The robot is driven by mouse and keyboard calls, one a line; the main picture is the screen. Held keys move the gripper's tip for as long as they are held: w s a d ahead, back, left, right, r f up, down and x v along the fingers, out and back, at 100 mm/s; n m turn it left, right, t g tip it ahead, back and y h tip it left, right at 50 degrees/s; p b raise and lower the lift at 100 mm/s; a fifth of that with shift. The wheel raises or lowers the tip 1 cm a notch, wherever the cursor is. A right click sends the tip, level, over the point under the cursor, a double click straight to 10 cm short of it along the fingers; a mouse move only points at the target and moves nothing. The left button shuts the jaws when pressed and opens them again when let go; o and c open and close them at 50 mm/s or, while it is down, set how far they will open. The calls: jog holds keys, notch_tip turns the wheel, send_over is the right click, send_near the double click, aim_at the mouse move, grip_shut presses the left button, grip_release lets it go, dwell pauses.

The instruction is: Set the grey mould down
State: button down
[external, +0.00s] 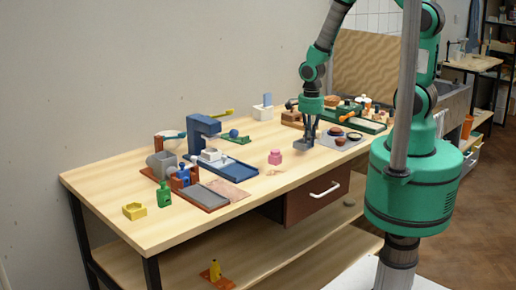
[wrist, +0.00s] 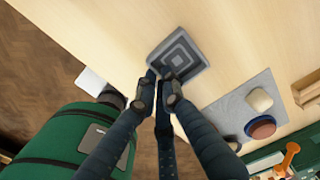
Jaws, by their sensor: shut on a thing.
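The grey mould (wrist: 184,50) is a square block with nested square steps in its face. My gripper (wrist: 158,88) is shut on the near edge of it, and the rest of the mould sticks out past the fingertips. In the external view the mould (external: 301,144) shows small and dark grey at the fingertips of my gripper (external: 309,136), over the right part of the wooden worktable (external: 245,178). I cannot tell whether its underside touches the tabletop.
A grey mat (wrist: 232,118) with small bowls lies to the right. Trays, a blue press (external: 203,132) and bottles crowd the table's left part. The wood around the mould is clear.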

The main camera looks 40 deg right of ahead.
jog(key=shift+f, duration=1.35)
jog(key=shift+f, duration=0.1)
jog(key=c, duration=1.9)
grip_release()
jog(key=shift+b, duration=0.3)
notch_tip(320, 180, up, 12)
jog(key=p, duration=0.2)
jog(key=shift+r, duration=0.2)
